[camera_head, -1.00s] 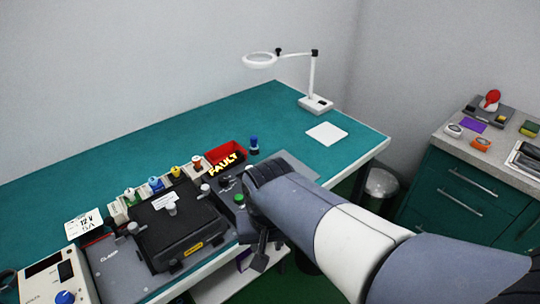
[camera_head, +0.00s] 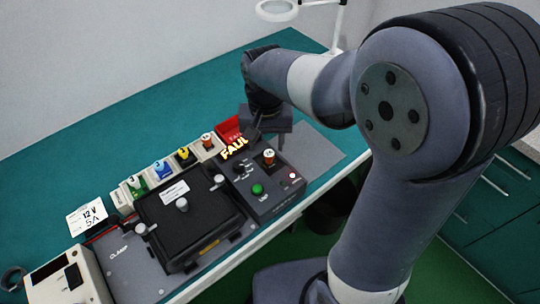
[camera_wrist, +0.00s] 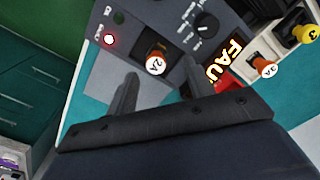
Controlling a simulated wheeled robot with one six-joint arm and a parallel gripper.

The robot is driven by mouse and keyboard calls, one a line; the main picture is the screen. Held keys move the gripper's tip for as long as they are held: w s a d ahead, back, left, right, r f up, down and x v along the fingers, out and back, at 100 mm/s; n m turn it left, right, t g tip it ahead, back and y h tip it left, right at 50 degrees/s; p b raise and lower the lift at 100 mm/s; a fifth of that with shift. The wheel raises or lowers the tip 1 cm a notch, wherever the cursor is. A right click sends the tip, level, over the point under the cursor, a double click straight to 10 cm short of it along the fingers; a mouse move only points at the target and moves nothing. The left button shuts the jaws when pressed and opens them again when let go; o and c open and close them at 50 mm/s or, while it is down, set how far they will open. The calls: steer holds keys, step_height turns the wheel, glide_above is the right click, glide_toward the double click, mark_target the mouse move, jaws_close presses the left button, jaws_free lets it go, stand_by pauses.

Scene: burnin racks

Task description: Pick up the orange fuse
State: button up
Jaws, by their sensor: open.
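An orange-capped fuse marked 2A (camera_head: 269,157) stands in the grey control box (camera_head: 262,196). It also shows in the wrist view (camera_wrist: 155,62), near the fingertips. Another orange-capped fuse (camera_head: 207,140) is in the row of holders; its mark reads 3A in the wrist view (camera_wrist: 265,67). My gripper (camera_head: 265,118) is just behind the control box, its fingers partly hidden there. In the wrist view my gripper (camera_wrist: 158,70) is open, with nothing held; the 2A fuse appears between the fingertips, but contact cannot be told.
A lit FAULT sign (camera_head: 234,148) and a red bin (camera_head: 228,128) stand beside the control box. Yellow (camera_head: 185,154), blue (camera_head: 162,168) and green (camera_head: 137,185) fuses line the holders behind the black clamp lid (camera_head: 190,222). The teal bench behind is clear.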

mark_target(269, 153)
steer(key=f, duration=0.5)
steer(key=shift+w+d+f+p, duration=0.1)
steer(key=shift+d+p, duration=0.25)
jaws_close()
step_height(269, 153, up, 10)
steer(key=shift+r, duration=0.1)
stand_by(0.5)
